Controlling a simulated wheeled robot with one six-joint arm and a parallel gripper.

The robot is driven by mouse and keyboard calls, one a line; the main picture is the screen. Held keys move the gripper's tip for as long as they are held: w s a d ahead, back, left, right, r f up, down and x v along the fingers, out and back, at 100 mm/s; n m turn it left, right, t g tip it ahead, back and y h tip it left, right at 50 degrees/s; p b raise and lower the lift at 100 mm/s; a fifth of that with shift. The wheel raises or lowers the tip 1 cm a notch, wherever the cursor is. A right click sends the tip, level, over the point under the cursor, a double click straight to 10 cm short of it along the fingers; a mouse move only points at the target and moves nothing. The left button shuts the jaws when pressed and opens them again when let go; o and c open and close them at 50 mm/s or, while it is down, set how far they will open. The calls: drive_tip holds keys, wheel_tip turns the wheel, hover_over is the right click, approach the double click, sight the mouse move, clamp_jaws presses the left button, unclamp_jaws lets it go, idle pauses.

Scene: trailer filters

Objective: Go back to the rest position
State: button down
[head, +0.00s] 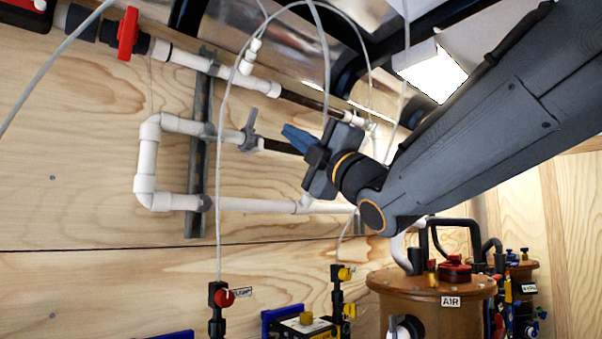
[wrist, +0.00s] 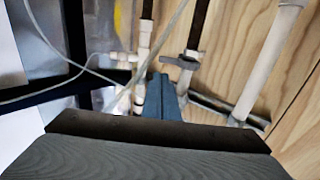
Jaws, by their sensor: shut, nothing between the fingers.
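My gripper (head: 297,138) is in the middle of the head view, on the end of my arm that reaches in from the upper right. Its blue fingers are together with nothing between them and point to the left, in front of the white pipes. In the wrist view the blue fingers (wrist: 161,100) show close together at the centre. A grey valve handle (head: 249,130) on a white pipe (head: 225,133) is just left of the fingertips in the head view. I cannot tell the gap in depth, and no contact is clear.
A red valve handle (head: 128,32) is at the upper left. Thin grey hoses (head: 222,150) hang around the gripper. The plywood wall (head: 70,190) at left is mostly clear.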

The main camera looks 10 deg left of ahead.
drive_tip(key=w+d+f+m+h, duration=0.4)
drive_tip(key=f+m+h, duration=0.1)
drive_tip(key=f, duration=0.5)
drive_tip(key=w+d+f+m+g+h, duration=0.1)
drive_tip(key=w+d+f+m+h, duration=0.3)
drive_tip(key=f, duration=0.6)
drive_tip(key=w+d+f+m+h, duration=0.3)
drive_tip(key=d+f+m+h, duration=0.2)
drive_tip(key=f, duration=0.5)
drive_tip(key=s+d+f+m+g+h, duration=0.25)
drive_tip(key=d+f, duration=0.25)
drive_tip(key=f, duration=0.5)
drive_tip(key=s+d+f+m+g+h, duration=0.1)
drive_tip(key=s+d+f+m+g, duration=0.25)
drive_tip(key=s+f, duration=0.4)
drive_tip(key=s+d+f+m+g+h, duration=0.1)
drive_tip(key=s+d+f+m+g, duration=0.3)
drive_tip(key=f, duration=0.6)
drive_tip(key=s+d+f+m+g, duration=0.1)
drive_tip(key=s+f+m+g, duration=0.1)
drive_tip(key=s, duration=0.5)
drive_tip(key=s+d+f+m+g, duration=0.1)
drive_tip(key=s+d+f+g, duration=0.1)
drive_tip(key=s+f, duration=0.3)
drive_tip(key=s+g, duration=0.1)
drive_tip(key=s, duration=0.1)
drive_tip(key=shift+s+d+m, duration=0.3)
drive_tip(key=shift+m, duration=0.1)
